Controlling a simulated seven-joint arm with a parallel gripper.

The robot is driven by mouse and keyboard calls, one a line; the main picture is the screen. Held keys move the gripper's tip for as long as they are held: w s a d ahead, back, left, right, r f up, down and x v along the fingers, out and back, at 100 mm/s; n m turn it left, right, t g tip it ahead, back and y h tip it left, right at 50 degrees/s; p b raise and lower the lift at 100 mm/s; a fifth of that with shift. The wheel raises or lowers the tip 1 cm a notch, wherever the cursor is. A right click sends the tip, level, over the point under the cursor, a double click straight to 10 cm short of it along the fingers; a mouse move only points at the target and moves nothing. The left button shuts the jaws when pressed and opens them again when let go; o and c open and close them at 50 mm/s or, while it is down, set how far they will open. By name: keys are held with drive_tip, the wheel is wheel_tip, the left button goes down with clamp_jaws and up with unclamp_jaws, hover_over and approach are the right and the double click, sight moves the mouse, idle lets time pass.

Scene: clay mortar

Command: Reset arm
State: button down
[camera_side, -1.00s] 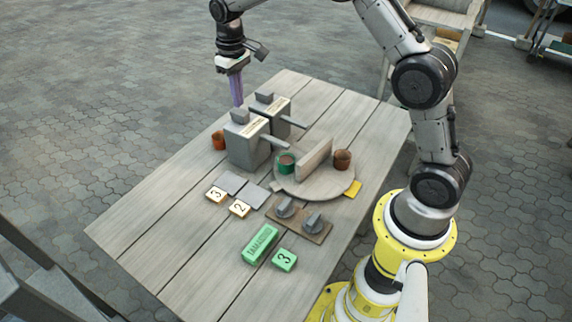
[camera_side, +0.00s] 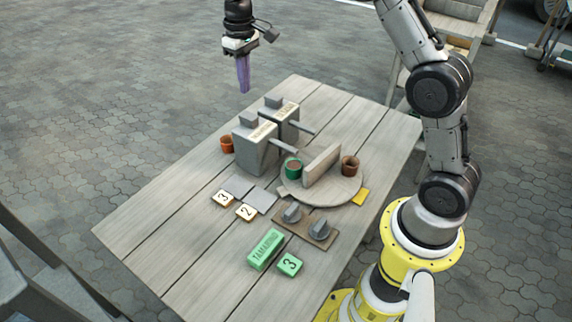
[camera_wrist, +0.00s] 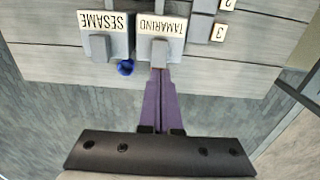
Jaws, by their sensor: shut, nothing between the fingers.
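My gripper (camera_side: 243,76) has purple fingers that are shut with nothing between them. In the side view it hangs in the air past the far left edge of the table, above and behind the two grey dispensers. It also shows in the wrist view (camera_wrist: 158,80), pointing toward the dispensers. The front dispenser (camera_side: 254,152) stands beside a second dispenser (camera_side: 294,131); in the wrist view the labels read TAMARIND (camera_wrist: 163,24) and SESAME (camera_wrist: 103,22). Both stand upright on the wooden table (camera_side: 185,215).
A round board (camera_side: 335,192) with an upright divider (camera_side: 321,164) carries a green cup (camera_side: 293,168) and a brown cup (camera_side: 350,165). Nearer are number tiles (camera_side: 222,198), a knob panel (camera_side: 305,228) and a green TAMARIND block (camera_side: 265,249).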

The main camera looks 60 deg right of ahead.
drive_tip(key=s+a+r+t, duration=0.2)
drive_tip(key=s+r, duration=0.2)
drive_tip(key=r, duration=0.6)
drive_tip(key=s+a+r+t, duration=0.1)
drive_tip(key=s+r, duration=0.2)
drive_tip(key=s, duration=0.3)
drive_tip(key=s+r+t, duration=0.1)
drive_tip(key=s+r, duration=0.2)
drive_tip(key=s, duration=0.4)
drive_tip(key=s+f, duration=0.5)
drive_tip(key=s, duration=0.3)
drive_tip(key=s+a+f+t, duration=0.1)
drive_tip(key=s+f, duration=0.3)
drive_tip(key=s, duration=0.4)
drive_tip(key=shift+s+a+f, duration=0.2)
drive_tip(key=shift+f, duration=0.2)
